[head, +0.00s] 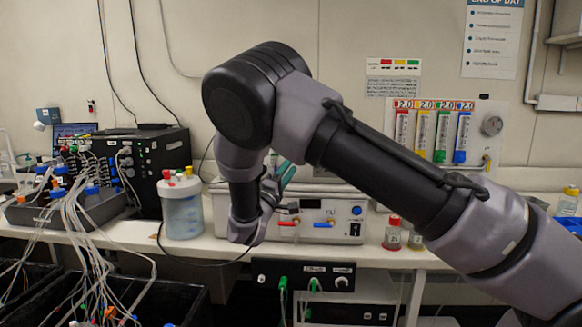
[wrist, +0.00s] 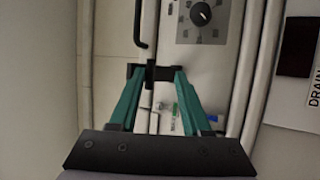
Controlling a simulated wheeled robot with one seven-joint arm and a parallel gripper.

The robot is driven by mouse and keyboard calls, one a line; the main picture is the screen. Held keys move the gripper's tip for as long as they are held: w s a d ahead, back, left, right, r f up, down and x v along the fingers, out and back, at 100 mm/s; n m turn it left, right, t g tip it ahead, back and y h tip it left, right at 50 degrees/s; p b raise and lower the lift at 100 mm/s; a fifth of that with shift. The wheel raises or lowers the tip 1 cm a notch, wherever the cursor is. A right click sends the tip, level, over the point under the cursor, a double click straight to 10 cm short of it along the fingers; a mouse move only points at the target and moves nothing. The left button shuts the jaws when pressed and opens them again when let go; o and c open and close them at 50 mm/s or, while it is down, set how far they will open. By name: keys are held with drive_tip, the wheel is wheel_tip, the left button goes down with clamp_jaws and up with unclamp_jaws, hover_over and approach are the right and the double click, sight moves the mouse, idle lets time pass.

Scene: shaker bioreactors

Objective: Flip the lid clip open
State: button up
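The white shaker unit (head: 335,238) stands on the bench with a front panel of displays and knobs. My gripper (head: 287,170) reaches its top edge behind my arm. In the wrist view, the teal fingers of my gripper (wrist: 156,74) point at a small dark clip (wrist: 151,76) near the seam of the unit. The clip lies between the two fingertips. Dark parts fill the space between the tips, so I cannot tell whether they grip it or only stand around it. My arm hides much of the lid in the head view.
A black handle (wrist: 139,25) and a grey knob plate (wrist: 203,14) lie just beyond the fingertips. Tangled tubing (head: 95,225) fills the left side.

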drive_tip(key=v, duration=1)
drive_tip(key=shift+r, duration=0.1)
drive_tip(key=w+d+r+m+g+h, duration=0.1)
drive_tip(key=d+r+m+g+h, duration=0.15)
drive_tip(key=d+g, duration=0.65)
drive_tip(key=w+d+r+m+g+h, duration=0.15)
drive_tip(key=d+m+g, duration=0.25)
drive_tip(key=d, duration=1)
drive_tip(key=s+d+r+m+g+y, duration=0.2)
drive_tip(key=s+d+m+g+y, duration=0.4)
drive_tip(key=d, duration=0.6)
drive_tip(key=s+r+m+t+y, duration=0.1)
drive_tip(key=s+r+t+y, duration=0.1)
drive_tip(key=s+r+y, duration=0.3)
drive_tip(key=s+d+r+m+t+y, duration=0.1)
drive_tip(key=s+r+t+y, duration=0.2)
drive_tip(key=s+r, duration=0.3)
drive_tip(key=s+y, duration=0.1)
drive_tip(key=s, duration=0.3)
drive_tip(key=shift+s+d+y, duration=0.2)
drive_tip(key=shift+d+y, duration=0.1)
drive_tip(key=shift+y, duration=0.1)
